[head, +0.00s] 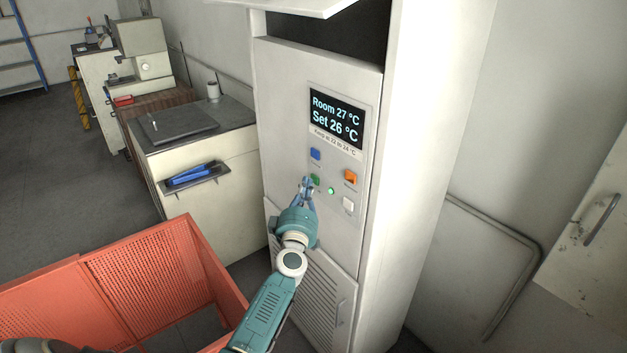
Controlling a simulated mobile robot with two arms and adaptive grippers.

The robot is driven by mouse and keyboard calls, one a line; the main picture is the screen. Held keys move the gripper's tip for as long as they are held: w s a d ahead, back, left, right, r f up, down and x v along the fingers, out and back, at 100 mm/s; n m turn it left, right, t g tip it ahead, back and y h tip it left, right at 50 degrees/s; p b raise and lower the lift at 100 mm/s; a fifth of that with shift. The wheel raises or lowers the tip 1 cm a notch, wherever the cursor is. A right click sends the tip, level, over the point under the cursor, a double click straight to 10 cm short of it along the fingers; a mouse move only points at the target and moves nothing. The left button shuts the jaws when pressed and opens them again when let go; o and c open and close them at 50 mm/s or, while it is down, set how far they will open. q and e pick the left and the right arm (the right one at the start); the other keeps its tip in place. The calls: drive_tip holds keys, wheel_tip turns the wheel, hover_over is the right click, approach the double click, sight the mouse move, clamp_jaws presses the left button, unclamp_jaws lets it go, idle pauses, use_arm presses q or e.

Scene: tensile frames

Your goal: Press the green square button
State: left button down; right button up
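The green square button (316,180) is on the front panel of a tall white cabinet, below the blue button (315,154). My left gripper (307,182) is in front of the panel, its fingertips just left of the green button and partly overlapping its edge in the head view. Its fingers look closed together with nothing between them. I cannot tell whether the tips touch the button or the panel. A display (336,117) above reads "Room 27 °C" and "Set 26 °C". My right gripper is not in view.
An orange button (350,176), a white button (348,205) and a small round green light (331,191) are close by on the panel. A red perforated crate (140,275) stands at lower left. A counter (200,140) is left of the cabinet.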

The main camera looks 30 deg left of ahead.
use_arm(q)
drive_tip(key=shift+s+a, duration=0.1)
drive_tip(key=shift+s, duration=0.1)
drive_tip(key=shift+s+a+p, duration=0.3)
drive_tip(key=shift+s+a, duration=0.1)
drive_tip(key=shift+s, duration=0.5)
drive_tip(key=shift+s+a+p, duration=0.35)
drive_tip(key=shift+s, duration=0.6)
drive_tip(key=shift+s+a+p, duration=0.3)
drive_tip(key=shift+s+a, duration=0.1)
drive_tip(key=shift+s, duration=0.5)
